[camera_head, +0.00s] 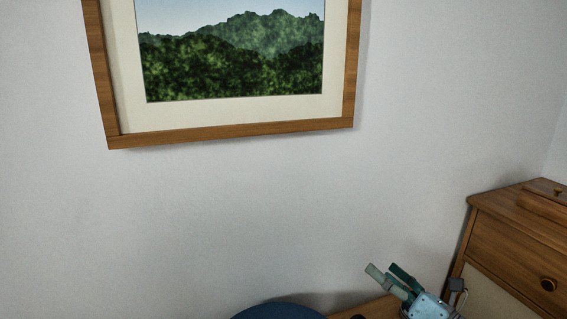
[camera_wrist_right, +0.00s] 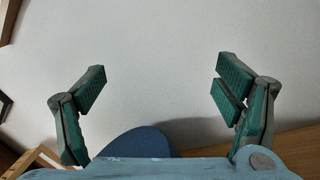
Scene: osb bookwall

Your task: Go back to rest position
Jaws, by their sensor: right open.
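My right gripper (camera_head: 388,276) shows at the bottom right of the head view, with green fingers and a pale blue body. In the right wrist view its two green fingers (camera_wrist_right: 158,85) stand wide apart with nothing between them, and the white wall lies behind. My left gripper is in neither view.
A wood-framed mountain picture (camera_head: 235,133) hangs on the white wall (camera_head: 220,220). A wooden cabinet (camera_head: 510,240) with a round knob stands at the right. A dark blue rounded object (camera_head: 278,312) shows at the bottom edge, beside a wooden surface (camera_head: 378,308). It also shows in the wrist view (camera_wrist_right: 140,143).

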